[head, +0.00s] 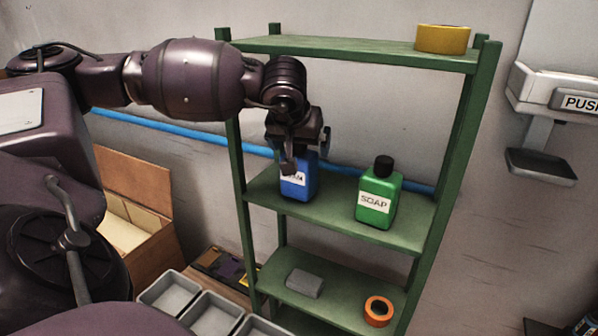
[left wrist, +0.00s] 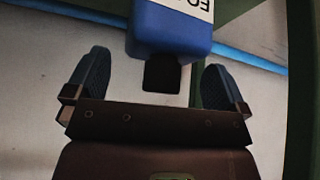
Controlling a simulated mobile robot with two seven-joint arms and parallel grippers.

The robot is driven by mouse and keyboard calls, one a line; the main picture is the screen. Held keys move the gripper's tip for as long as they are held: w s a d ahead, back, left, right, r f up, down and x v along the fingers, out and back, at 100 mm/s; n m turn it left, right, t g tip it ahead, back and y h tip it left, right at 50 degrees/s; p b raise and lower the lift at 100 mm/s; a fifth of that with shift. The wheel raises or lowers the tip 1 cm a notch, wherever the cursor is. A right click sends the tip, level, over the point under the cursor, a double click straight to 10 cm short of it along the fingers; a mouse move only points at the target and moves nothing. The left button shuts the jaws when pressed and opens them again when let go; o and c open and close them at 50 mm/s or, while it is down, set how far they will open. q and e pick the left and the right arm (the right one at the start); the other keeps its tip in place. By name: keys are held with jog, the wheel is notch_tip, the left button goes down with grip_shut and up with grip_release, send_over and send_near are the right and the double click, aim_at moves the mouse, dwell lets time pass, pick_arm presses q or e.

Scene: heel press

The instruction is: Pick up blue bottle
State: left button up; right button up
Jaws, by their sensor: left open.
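The blue bottle (head: 300,184) with a white label stands on the middle shelf (head: 335,208) of a green rack, at its left side. My left gripper (head: 300,160) is over its top in the head view and hides its cap. In the left wrist view the blue bottle (left wrist: 170,32) and its black cap (left wrist: 162,74) show between the two open fingers of my left gripper (left wrist: 157,82). There is a gap between the cap and each finger. My right gripper is not in view.
A green soap bottle (head: 378,194) with a black cap stands to the right on the same shelf. A yellow roll (head: 443,38) lies on the top shelf. A grey block (head: 304,283) and an orange ring (head: 379,310) lie on the lower shelf. Rack posts (head: 236,160) stand close to my left arm.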

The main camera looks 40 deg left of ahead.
pick_arm(q)
jog(key=shift+w+a+f, duration=0.3)
jog(key=shift+w+f, duration=0.2)
jog(key=shift+r, duration=0.1)
jog(key=c, duration=1.2)
